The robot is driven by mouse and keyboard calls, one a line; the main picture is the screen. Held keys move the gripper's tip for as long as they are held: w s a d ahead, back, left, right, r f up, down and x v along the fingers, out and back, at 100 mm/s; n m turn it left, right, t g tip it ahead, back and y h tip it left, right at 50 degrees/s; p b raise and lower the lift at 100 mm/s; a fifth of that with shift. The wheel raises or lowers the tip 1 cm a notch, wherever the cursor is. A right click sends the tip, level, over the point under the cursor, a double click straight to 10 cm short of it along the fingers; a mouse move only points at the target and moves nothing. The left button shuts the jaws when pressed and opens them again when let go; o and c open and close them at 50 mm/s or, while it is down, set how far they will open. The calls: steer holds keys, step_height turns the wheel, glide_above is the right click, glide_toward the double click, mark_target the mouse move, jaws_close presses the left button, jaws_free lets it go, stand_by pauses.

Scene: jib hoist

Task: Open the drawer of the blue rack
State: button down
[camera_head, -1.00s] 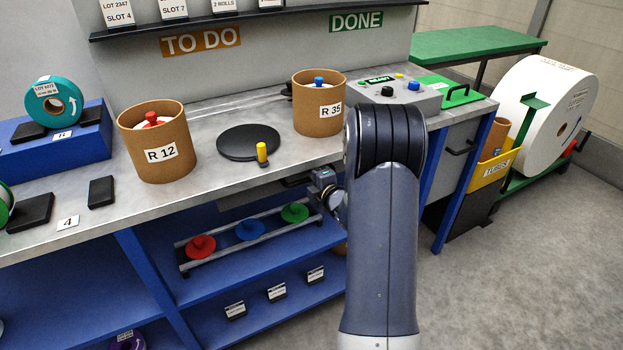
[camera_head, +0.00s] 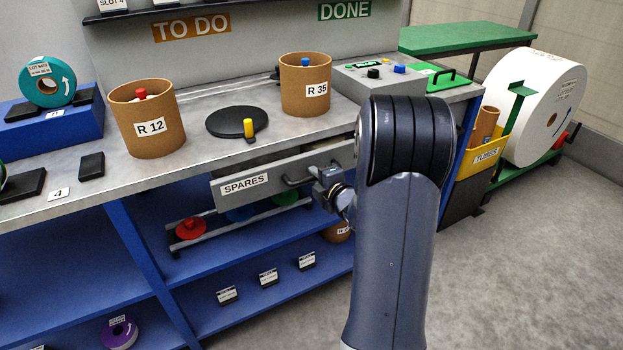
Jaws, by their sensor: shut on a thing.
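The blue rack (camera_head: 140,252) is a workbench frame with a grey metal top and blue shelves. Its grey drawer, labelled SPARES (camera_head: 232,192), is pulled partway out below the top. The dark bar handle (camera_head: 296,181) sits on the right part of the drawer front. My gripper (camera_head: 318,190) is at that handle and shut on it. My arm hides the right end of the drawer, and the fingertips are small and partly hidden. The drawer's inside is barely visible.
Cardboard tubs R 12 (camera_head: 150,128) and R 35 (camera_head: 304,88) stand on the top. A large white roll (camera_head: 542,108) stands at right. The floor at lower right is clear.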

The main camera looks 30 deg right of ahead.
steer(key=s+b, duration=0.2)
steer(key=s, duration=1)
steer(key=shift+s+d+b, duration=0.2)
steer(key=shift+s+b, duration=0.1)
steer(key=shift+s, duration=0.05)
steer(key=c, duration=1.5)
jaws_free()
steer(key=s, duration=0.3)
steer(key=s+r+p, duration=0.1)
steer(key=s, duration=0.3)
steer(key=s+r, duration=0.1)
steer(key=s, duration=0.2)
steer(key=shift+s+d, duration=0.2)
steer(key=shift+s, duration=0.05)
steer(key=shift+w+a+f+b, duration=0.15)
steer(key=shift+w+f, duration=0.2)
steer(key=shift+w, duration=1.45)
steer(key=shift+w+d+f+b, duration=0.1)
steer(key=shift+w+f+b, duration=0.15)
steer(key=shift+w, duration=1.5)
steer(key=shift+w+a+f+b, duration=0.1)
steer(key=shift+w+f, duration=0.3)
steer(key=shift+w, duration=1.4)
